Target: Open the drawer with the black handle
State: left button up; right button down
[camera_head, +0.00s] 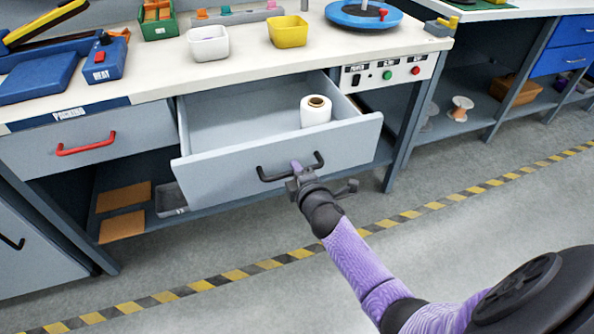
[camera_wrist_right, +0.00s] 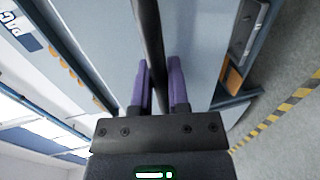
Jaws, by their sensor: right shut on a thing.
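The grey drawer (camera_head: 230,172) under the workbench stands pulled out, with its inside in view. Its black handle (camera_head: 266,177) is on the front panel. My right gripper (camera_head: 298,168) is shut on the black handle. In the right wrist view the purple fingers (camera_wrist_right: 160,85) lie on either side of the handle bar (camera_wrist_right: 148,40). A white roll (camera_head: 316,112) stands inside the drawer at its right. My left gripper is not in view.
A closed drawer with a red handle (camera_head: 86,144) is to the left. The worktop (camera_head: 150,75) holds a white bin (camera_head: 208,44), a yellow bin (camera_head: 288,32) and a blue disc (camera_head: 364,14). A control panel (camera_head: 388,74) is right of the drawer. The floor in front is clear.

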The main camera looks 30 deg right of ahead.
jog(key=c, duration=0.6)
grip_release()
jog(key=shift+c, duration=0.2)
pick_arm(q)
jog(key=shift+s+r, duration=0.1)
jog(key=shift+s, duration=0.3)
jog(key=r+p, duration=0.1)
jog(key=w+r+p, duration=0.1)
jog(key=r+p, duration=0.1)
jog(key=p, duration=0.1)
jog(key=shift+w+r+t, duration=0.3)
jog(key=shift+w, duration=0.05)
pick_arm(e)
jog(key=v, duration=1)
